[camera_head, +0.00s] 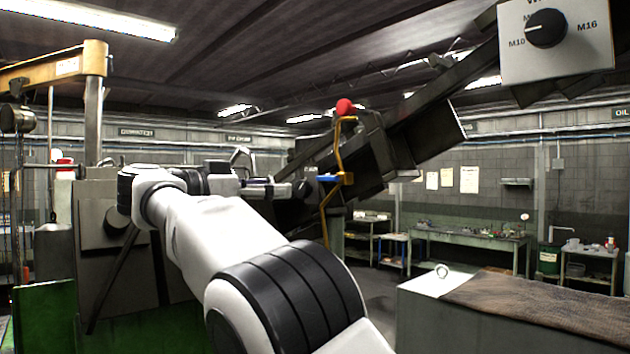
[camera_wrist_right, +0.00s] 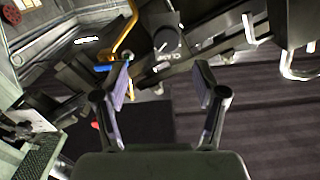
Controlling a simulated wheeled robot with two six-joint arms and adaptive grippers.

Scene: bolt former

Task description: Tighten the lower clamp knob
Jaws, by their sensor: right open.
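A dark round knob (camera_wrist_right: 167,40) shows in the right wrist view, mounted on a dark bar of the machine; I take it to be the lower clamp knob. In the head view a dark knob-like part (camera_head: 309,185) sits just right of my right gripper (camera_head: 285,189), partly hard to make out. In the wrist view my right gripper (camera_wrist_right: 163,72) is open and empty, its two fingers apart, with the knob beyond and between the fingertips. I see no contact. My left gripper is out of view.
An orange bent lever (camera_head: 338,150) with a red ball top (camera_head: 344,106) and a blue part (camera_head: 328,179) stand close right of the gripper. A sloping dark chute (camera_head: 425,100) rises right. A panel (camera_head: 580,50) carries an M10–M16 dial. A workbench (camera_head: 470,238) stands behind.

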